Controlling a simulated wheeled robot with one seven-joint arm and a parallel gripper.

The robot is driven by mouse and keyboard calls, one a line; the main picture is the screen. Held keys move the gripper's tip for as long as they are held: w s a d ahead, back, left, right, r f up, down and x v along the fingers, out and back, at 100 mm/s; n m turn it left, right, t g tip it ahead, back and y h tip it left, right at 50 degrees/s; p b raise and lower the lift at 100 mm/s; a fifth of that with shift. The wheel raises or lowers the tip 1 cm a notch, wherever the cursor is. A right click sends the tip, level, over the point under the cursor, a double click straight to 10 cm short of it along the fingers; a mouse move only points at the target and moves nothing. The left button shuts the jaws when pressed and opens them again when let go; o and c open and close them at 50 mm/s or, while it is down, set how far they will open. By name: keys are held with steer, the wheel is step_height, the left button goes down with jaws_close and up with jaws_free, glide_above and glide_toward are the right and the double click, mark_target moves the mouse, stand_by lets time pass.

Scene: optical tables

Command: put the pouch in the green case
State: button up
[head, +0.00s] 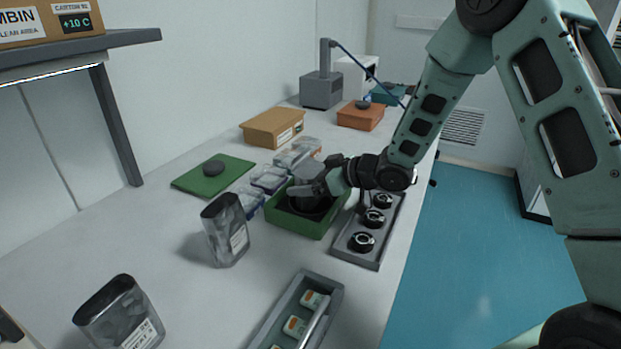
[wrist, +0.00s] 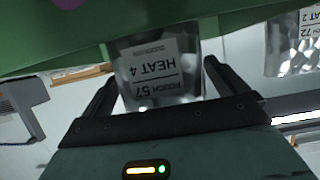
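The pouch (wrist: 157,65) is silver with a white label reading "POUCH 57 HEAT 4", upside down in the wrist view. It fills the gap between the two dark fingers of my gripper (wrist: 160,85), which look shut on its sides. Its lower end is hidden behind a green edge of the case (wrist: 40,45). In the head view, the green case (head: 294,224) is an open box on the table, and my gripper (head: 318,186) is over it from the right. A dark shape fills much of its inside; I cannot tell whether the pouch touches the bottom.
Two other silver pouches stand left of the case, one close (head: 226,232) and one nearer the front (head: 122,315). A grey tray with black round parts (head: 358,252) lies right of the case.

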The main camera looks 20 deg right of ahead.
steer(key=shift+r, duration=0.2)
steer(key=v, duration=1.2)
steer(key=s+a+m+g+h, duration=0.1)
steer(key=s+a+g+h, duration=0.1)
steer(key=s+a+h, duration=0.55)
steer(key=s+a+g, duration=0.3)
steer(key=s, duration=0.8)
steer(key=s+a+g+h, duration=0.1)
steer(key=s+a+g, duration=0.2)
steer(key=s, duration=0.8)
steer(key=shift+s+a+r+g, duration=0.35)
steer(key=shift+r+g, duration=0.15)
steer(key=shift+g, duration=0.3)
steer(key=shift+h, duration=0.25)
